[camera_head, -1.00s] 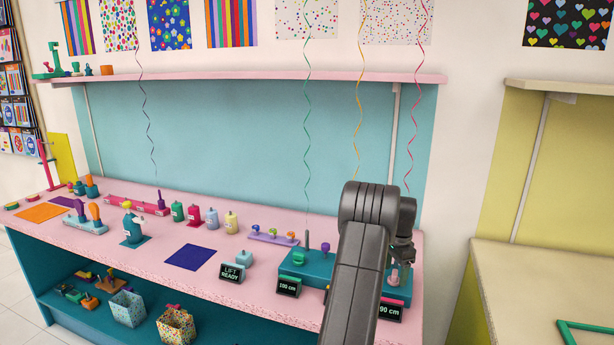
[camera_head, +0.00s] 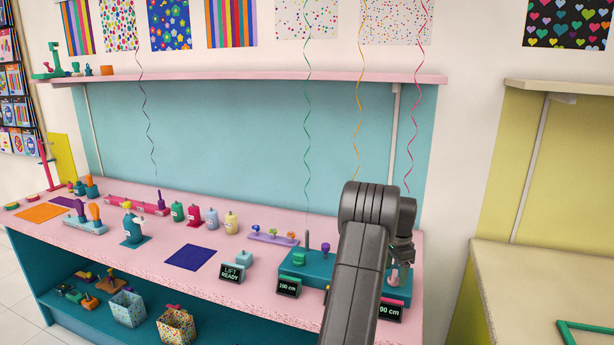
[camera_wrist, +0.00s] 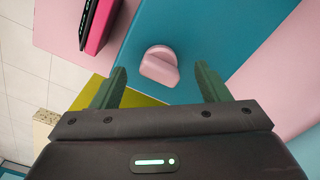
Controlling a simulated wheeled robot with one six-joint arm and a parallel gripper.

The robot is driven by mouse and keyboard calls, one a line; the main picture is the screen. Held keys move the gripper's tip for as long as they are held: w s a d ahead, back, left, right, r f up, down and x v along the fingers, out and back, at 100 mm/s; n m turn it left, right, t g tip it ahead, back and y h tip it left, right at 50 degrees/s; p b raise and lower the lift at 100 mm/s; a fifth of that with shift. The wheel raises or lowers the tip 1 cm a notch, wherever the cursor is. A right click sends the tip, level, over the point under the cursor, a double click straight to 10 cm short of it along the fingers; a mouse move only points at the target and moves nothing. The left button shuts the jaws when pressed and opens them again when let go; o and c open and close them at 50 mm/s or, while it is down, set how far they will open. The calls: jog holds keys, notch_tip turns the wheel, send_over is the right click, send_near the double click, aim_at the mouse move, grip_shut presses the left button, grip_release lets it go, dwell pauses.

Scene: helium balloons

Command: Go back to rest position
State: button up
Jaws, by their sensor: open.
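My gripper (camera_head: 402,254) is at the right end of the pink counter (camera_head: 120,225), above the teal block (camera_head: 320,262). Part of it is hidden behind my arm in the head view. In the wrist view my gripper (camera_wrist: 160,80) is open, with its two green fingers apart and nothing held. A pink knob-like piece (camera_wrist: 159,66) sits on the teal surface (camera_wrist: 205,45), seen between and beyond the fingertips. I cannot tell how far below them it is.
A "90 cm" sign (camera_head: 389,311) and a "100 cm" sign (camera_head: 288,287) stand at the counter's front. Ribbons hang nearby, including a red one (camera_head: 411,130) and a yellow one (camera_head: 359,110). A pink shelf (camera_head: 250,76) runs above. A beige counter (camera_head: 540,275) stands at right.

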jog(key=m, duration=0.5)
jog(key=shift+p, duration=0.35)
jog(key=shift+m, duration=0.7)
notch_tip(320, 180, up, 7)
jog(key=p, duration=0.4)
notch_tip(320, 180, down, 7)
jog(key=b, duration=0.4)
jog(key=shift+f, duration=0.2)
jog(key=shift+r+n, duration=0.15)
jog(key=shift+n, duration=0.25)
jog(key=n+b, duration=0.1)
jog(key=n, duration=0.5)
jog(key=n+b, duration=0.1)
jog(key=n, duration=0.6)
jog(key=shift+b, duration=0.3)
notch_tip(320, 180, up, 8)
jog(key=p, duration=0.6)
jog(key=shift+f, duration=0.2)
jog(key=s+a+r+n+b, duration=0.1)
jog(key=s+a+r, duration=0.3)
jog(key=s, duration=0.3)
jog(key=shift+a+r, duration=0.2)
jog(key=shift+a, duration=0.2)
